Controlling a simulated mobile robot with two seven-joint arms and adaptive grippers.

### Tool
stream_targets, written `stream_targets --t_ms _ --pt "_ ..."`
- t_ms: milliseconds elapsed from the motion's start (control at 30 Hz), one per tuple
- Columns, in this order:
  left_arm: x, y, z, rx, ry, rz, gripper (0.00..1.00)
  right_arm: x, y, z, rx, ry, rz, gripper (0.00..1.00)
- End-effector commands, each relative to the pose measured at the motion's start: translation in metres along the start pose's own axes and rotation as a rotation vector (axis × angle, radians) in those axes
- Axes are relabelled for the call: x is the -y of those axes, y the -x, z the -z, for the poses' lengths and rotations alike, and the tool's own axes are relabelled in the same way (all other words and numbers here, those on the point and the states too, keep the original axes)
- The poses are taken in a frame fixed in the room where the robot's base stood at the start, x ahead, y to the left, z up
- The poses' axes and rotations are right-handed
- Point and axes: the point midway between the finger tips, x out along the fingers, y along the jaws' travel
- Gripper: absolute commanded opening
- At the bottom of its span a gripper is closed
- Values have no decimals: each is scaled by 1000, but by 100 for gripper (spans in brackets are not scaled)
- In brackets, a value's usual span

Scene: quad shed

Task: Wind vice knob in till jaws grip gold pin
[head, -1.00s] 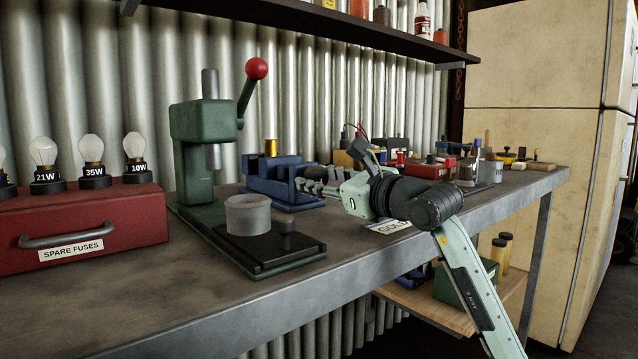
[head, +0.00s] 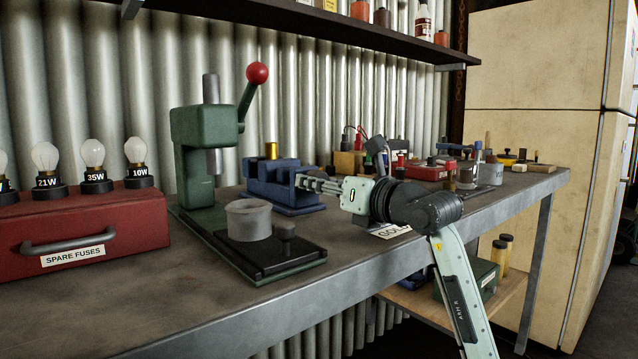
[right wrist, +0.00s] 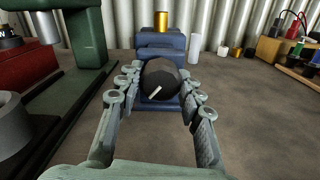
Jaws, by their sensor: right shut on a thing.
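The blue vice (head: 268,183) stands on the bench behind the green press. It also shows in the right wrist view (right wrist: 160,44). The gold pin (head: 271,150) stands upright at the vice's top; it shows in the right wrist view too (right wrist: 161,21). I cannot tell whether the jaws touch it. The dark vice knob (right wrist: 160,79), with a white mark pointing to the lower left, faces the right wrist camera. My right gripper (head: 306,183) is shut on the knob, with its fingers on both sides (right wrist: 158,85). My left gripper is not in view.
A green press (head: 204,150) with a red-tipped lever and a grey cup (head: 249,219) stand left of the vice. A red fuse box (head: 90,228) with bulbs is further left. Several small items crowd the bench to the right.

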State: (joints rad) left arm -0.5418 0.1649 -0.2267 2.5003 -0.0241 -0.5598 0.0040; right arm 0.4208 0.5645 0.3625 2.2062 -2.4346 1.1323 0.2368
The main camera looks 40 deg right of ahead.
Motion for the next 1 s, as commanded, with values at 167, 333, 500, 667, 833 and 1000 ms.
stream_targets --t_ms 167,333,500,667,833,1000 --pt "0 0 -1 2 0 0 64 0 0 1 -3 -1 -1 8" --pt "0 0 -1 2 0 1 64 0 0 2 -3 -1 -1 41" --pt "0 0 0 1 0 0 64 0 0 1 -2 0 -1 58" --pt "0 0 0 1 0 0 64 0 0 0 -1 0 0 58" --pt "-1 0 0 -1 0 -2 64 0 4 0 0 1 0 58" --pt "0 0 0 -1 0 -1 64 0 29 1 -1 2 1 58"
